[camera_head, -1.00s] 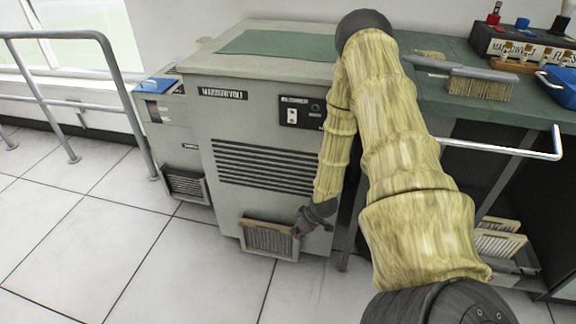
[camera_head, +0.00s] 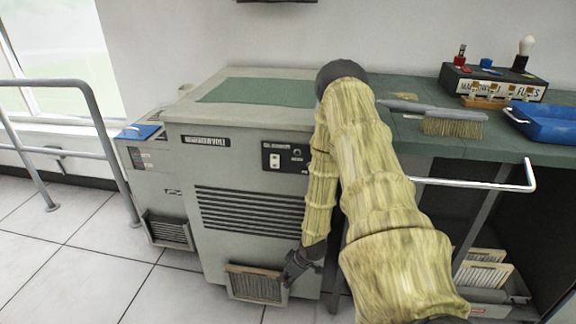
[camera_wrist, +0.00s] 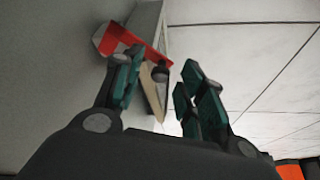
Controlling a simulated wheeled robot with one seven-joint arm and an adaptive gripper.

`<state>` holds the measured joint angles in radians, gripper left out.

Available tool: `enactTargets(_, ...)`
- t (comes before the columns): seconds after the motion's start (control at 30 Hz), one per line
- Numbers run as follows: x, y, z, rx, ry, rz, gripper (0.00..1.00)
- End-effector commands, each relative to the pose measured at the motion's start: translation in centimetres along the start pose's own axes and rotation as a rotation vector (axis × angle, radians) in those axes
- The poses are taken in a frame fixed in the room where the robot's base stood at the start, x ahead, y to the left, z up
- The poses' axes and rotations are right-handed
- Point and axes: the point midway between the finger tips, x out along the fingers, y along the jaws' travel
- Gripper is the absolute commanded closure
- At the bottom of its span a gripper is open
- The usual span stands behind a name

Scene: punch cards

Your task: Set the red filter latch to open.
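The red filter latch (camera_wrist: 116,41) shows in the wrist view as a red strip on the machine's side, just beyond my left-hand finger. Part of it is hidden behind that finger. A pale filter edge and a small dark round part (camera_wrist: 160,73) lie between and beyond my fingertips. My gripper (camera_wrist: 160,62) has its two fingers apart, with nothing visibly clamped. In the head view the framed filter (camera_head: 255,284) sits low on the front of the grey-green machine (camera_head: 190,165). My gripper (camera_head: 291,276) is at its right edge; the latch cannot be made out there.
A smaller machine with a vent (camera_head: 167,232) stands to the left, by a metal railing (camera_head: 100,130). A workbench (camera_head: 408,122) on the right carries a brush (camera_head: 452,124) and a blue tray (camera_head: 540,122). Spare filters (camera_head: 482,272) lie beneath it. Tiled floor in front is clear.

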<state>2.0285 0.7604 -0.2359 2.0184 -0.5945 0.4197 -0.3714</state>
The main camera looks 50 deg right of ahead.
Motion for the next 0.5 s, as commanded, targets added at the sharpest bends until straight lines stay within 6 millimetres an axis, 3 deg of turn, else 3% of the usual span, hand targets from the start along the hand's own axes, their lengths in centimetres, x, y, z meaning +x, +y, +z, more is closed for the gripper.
enactTargets(0.27, 0.0, -0.1, -0.1, -0.002, 0.000, -0.001, 0.59)
enactTargets(0.5, -1.3, -0.1, -0.8, -0.003, 0.001, -0.002, 0.59)
